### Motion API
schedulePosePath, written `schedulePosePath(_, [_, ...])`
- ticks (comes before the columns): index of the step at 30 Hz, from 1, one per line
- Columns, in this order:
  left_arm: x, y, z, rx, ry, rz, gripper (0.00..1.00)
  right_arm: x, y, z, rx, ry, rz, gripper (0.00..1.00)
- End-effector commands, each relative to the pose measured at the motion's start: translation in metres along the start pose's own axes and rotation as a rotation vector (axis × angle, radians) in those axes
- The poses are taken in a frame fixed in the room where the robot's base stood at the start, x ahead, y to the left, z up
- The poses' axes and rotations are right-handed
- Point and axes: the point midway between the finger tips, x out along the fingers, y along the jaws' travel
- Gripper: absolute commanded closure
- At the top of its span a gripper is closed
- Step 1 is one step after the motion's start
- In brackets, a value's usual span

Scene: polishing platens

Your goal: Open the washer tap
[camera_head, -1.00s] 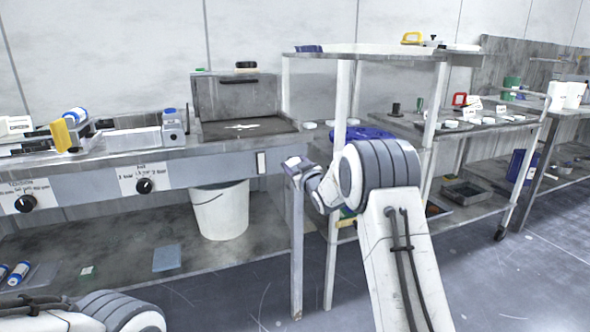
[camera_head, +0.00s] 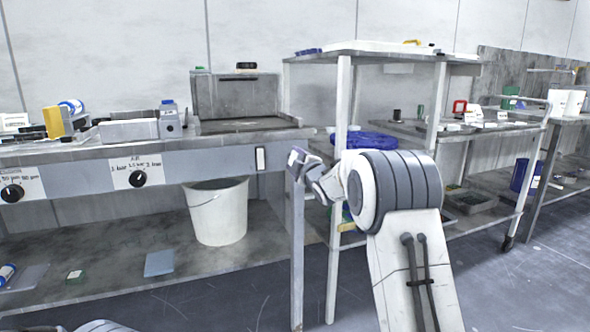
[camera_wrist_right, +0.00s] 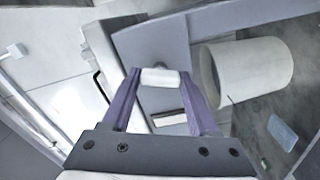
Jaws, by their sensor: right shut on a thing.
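My right gripper (camera_head: 297,157) is at the front edge of the grey bench, near its right corner. In the right wrist view, the right gripper (camera_wrist_right: 160,77) has its two purple fingers on either side of a short white bar (camera_wrist_right: 161,77) and is shut on it. The white bar looks like the tap handle; a small grey knob shows just behind it. In the head view the bar is too small to tell from the gripper tip. My left gripper is outside the view; only a bit of my left arm shows at the bottom left.
A white switch (camera_head: 260,160) is on the bench front, left of my gripper. A white bucket (camera_head: 218,214) stands on the lower shelf. A black knob (camera_head: 137,178) is further left. A wheeled rack (camera_head: 440,95) stands close on the right. Floor is open in front.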

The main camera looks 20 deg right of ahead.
Motion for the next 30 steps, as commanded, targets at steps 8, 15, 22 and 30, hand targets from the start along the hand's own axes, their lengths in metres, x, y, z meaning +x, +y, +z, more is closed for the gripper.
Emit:
schedulePosePath(8, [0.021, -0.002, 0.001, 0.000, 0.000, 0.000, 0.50, 0.000, -0.004, 0.001, -0.166, 0.000, -0.003, 0.96])
schedulePosePath(15, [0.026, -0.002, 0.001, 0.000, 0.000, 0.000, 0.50, 0.000, -0.003, 0.000, -0.234, 0.000, -0.003, 0.96])
schedulePosePath(22, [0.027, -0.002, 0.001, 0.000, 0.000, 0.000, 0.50, 0.000, -0.002, 0.000, -0.251, 0.000, -0.005, 0.96])
schedulePosePath(30, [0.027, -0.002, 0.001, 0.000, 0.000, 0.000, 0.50, 0.000, -0.003, 0.000, -0.250, 0.000, -0.005, 0.96])
